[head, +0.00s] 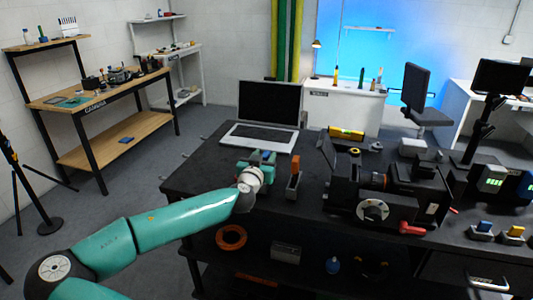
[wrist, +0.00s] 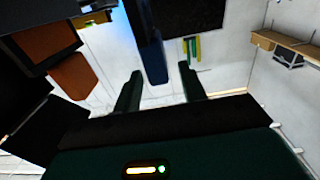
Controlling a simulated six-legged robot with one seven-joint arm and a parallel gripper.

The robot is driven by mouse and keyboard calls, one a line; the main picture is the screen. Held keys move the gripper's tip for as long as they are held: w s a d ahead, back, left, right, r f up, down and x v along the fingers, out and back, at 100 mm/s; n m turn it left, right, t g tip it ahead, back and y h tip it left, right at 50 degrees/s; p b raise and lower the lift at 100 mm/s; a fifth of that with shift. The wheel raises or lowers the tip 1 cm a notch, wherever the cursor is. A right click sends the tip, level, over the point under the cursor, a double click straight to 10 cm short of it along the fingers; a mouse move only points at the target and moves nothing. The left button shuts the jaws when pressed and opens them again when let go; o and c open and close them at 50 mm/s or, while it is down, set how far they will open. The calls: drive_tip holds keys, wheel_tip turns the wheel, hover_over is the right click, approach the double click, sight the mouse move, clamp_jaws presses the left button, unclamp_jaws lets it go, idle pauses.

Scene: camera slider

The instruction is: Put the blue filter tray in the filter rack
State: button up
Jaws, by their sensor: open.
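My gripper (head: 257,163) is over the left part of the dark table, in front of the laptop. In the wrist view its two green fingers (wrist: 160,72) are apart. A blue piece (wrist: 153,60), likely the blue filter tray, shows between and beyond the fingertips; I cannot tell whether it touches them. A bit of blue (head: 268,157) also shows at the gripper in the head view, mostly hidden. Just right of the gripper, an orange piece (head: 298,162) stands upright in a narrow grey holder (head: 293,186). I cannot tell for sure which thing is the filter rack.
An open laptop (head: 262,137) stands behind the gripper. A bulky black camera rig (head: 385,196) with a red handle (head: 411,228) fills the table's middle right. Small blue (head: 485,226) and yellow (head: 516,231) pieces sit at right. An orange ring (head: 231,237) lies on the lower shelf.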

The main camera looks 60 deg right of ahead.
drive_tip(key=s+a, duration=0.1)
drive_tip(key=a, duration=0.7)
drive_tip(key=shift+s+a, duration=0.2)
drive_tip(key=shift+a, duration=0.1)
drive_tip(key=shift+s, duration=0.1)
